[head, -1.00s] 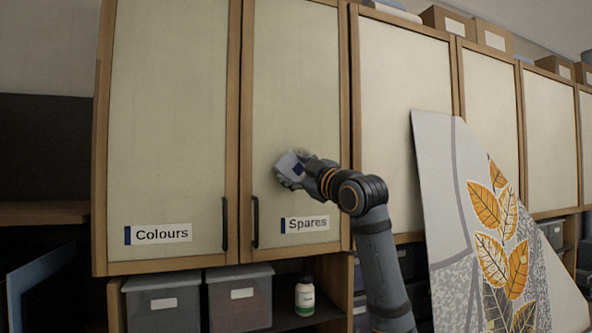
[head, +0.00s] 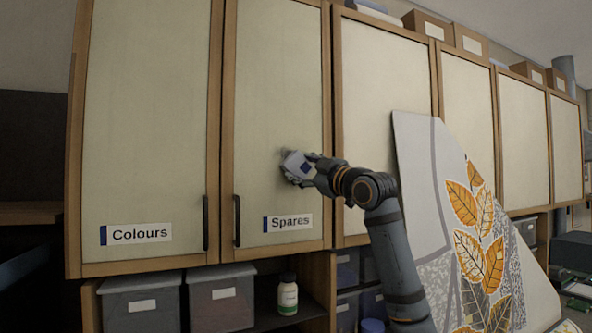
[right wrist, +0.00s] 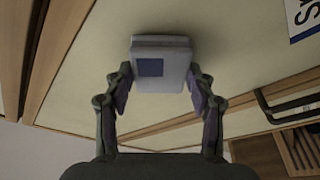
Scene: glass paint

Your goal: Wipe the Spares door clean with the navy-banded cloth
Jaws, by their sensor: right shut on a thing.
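The Spares door (head: 277,90) is a pale cream panel in a wooden frame, with a dark handle (head: 237,220) and a "Spares" label (head: 288,223) low down. My right gripper (head: 300,169) is shut on a folded grey-white cloth (head: 293,160) with a navy patch. In the right wrist view, the cloth (right wrist: 175,62) sits between both fingers, its navy patch (right wrist: 150,67) facing the camera. The cloth is at the door's lower right; I cannot tell whether it presses on the panel. No distinct marks show on the door. My left gripper is not in view.
The Colours door (head: 148,120) is to the left. A large panel with orange leaves (head: 470,230) leans against the cabinets, right of my right arm. Grey bins (head: 220,295) and a white bottle (head: 288,295) stand on the shelf below.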

